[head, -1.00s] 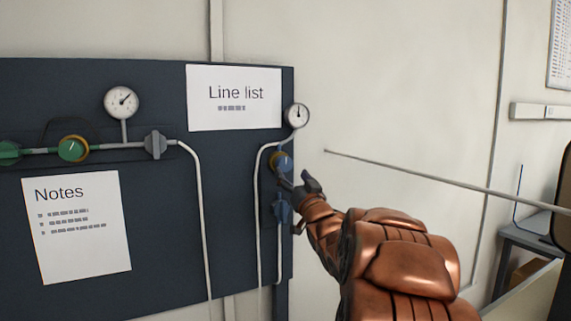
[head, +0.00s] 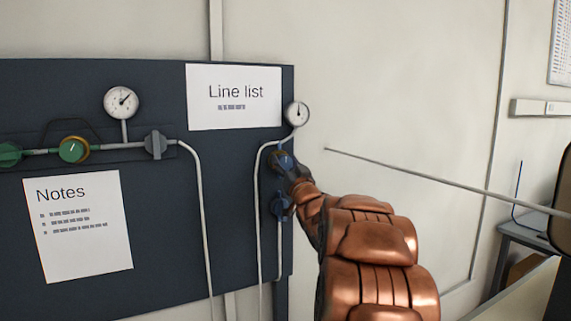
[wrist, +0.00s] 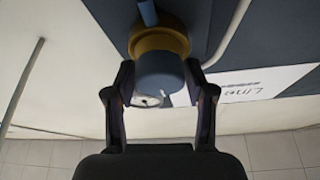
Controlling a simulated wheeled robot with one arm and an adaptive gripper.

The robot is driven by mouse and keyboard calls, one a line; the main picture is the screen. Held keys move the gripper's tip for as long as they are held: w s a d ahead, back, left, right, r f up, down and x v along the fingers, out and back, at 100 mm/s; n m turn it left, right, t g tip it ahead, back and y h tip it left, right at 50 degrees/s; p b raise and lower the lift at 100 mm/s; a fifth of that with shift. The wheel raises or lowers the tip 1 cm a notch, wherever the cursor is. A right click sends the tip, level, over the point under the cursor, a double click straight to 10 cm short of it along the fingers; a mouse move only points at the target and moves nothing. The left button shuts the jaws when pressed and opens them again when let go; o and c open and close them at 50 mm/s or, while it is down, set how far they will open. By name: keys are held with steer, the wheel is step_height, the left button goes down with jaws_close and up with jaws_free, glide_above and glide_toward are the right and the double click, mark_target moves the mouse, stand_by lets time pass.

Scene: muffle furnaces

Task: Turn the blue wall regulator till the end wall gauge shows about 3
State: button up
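The blue wall regulator (head: 281,162) is at the right edge of the dark panel, mostly hidden by my gripper in the head view. In the wrist view its round blue knob (wrist: 160,78) with a yellow-brown collar fills the space between my fingers. My gripper (wrist: 159,72) has one finger on each side of the knob, very close to it; it looks open, and I see no clear contact. The end wall gauge (head: 297,114) is just above the regulator. Its needle points roughly upward, and its numbers are too small to read.
A blue valve (head: 282,207) sits just below the regulator. Further left are a green regulator (head: 73,150), another gauge (head: 121,102) and a grey valve (head: 155,145). A thin rod (head: 440,182) crosses the right side.

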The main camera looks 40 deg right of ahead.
steer(key=c, duration=0.7)
steer(key=shift+f, duration=0.1)
steer(key=shift+n+b, duration=0.4)
steer(key=shift+b, duration=0.1)
steer(key=o, duration=1.1)
steer(key=shift+o, duration=0.2)
steer(key=shift+s, duration=0.1)
steer(key=shift+s+a+f, duration=0.1)
steer(key=shift+s+a, duration=0.1)
steer(key=shift+s, duration=0.35)
steer(key=v, duration=1)
steer(key=shift+s+f, duration=0.25)
steer(key=shift+s, duration=0.05)
